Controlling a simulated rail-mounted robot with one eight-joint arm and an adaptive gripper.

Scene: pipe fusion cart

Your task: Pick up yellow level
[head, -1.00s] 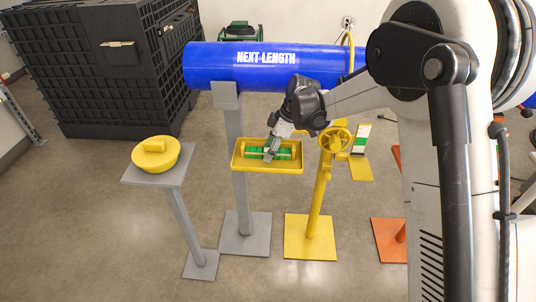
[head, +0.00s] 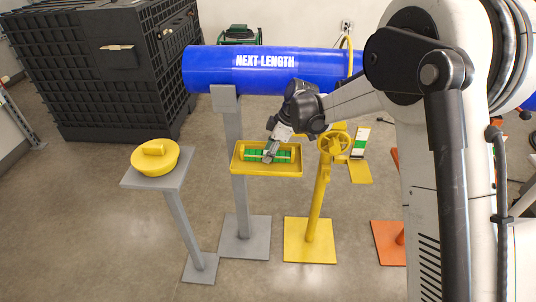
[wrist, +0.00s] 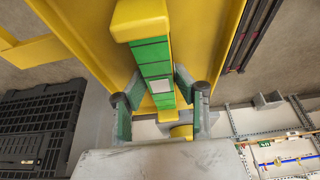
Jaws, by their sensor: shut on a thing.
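The level (head: 284,156) has a green body with yellow ends and lies lengthwise in the shallow yellow tray (head: 299,171) on a grey post. In the wrist view, the level (wrist: 152,52) runs between the two fingers of my gripper (wrist: 158,84), with a light square on its green face. My gripper (head: 268,156) reaches down into the tray and is shut on the level around its middle. The fingers hide part of the level's sides. I cannot tell whether the level is clear of the tray (wrist: 205,40) floor.
A blue pipe (head: 215,68) lies behind the tray. A yellow handwheel stand (head: 320,195) is close on the right. A yellow round cap (head: 155,158) sits on a grey stand at left. A large black crate (head: 95,75) stands at back left. The floor at front left is open.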

